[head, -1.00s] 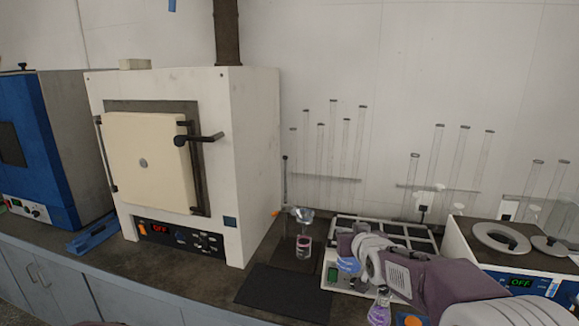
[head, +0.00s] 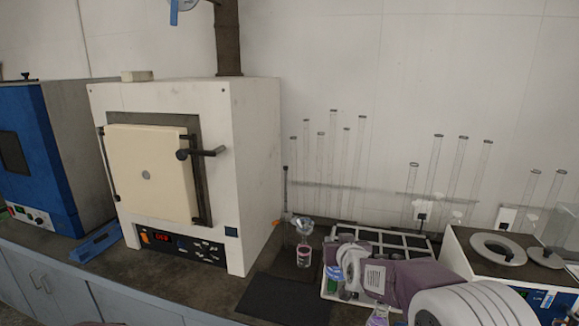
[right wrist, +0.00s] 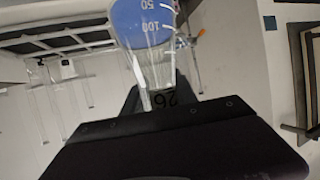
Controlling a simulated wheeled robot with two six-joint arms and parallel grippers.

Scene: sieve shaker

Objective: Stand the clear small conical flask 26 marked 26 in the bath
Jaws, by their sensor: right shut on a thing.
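The clear small conical flask (right wrist: 158,72) shows in the right wrist view, with a blue patch bearing 50 and 100 marks and a black 26 near the jaws. My right gripper (right wrist: 160,100) is shut on it. In the head view my right gripper (head: 338,275) is above the white gridded unit, and the flask's blue patch (head: 335,271) shows beside it; the rest of the flask is hard to make out. The bath (head: 465,250), a white box with round ring lids, stands at the right, partly hidden by my arm. My left gripper is not in view.
A small vessel with pink liquid (head: 304,258) stands left of the gridded unit (head: 400,238). A flask with purple liquid (head: 377,317) is at the bottom edge. A dark mat (head: 283,300) lies in front of the white furnace (head: 255,170). Tall glass tubes line the wall.

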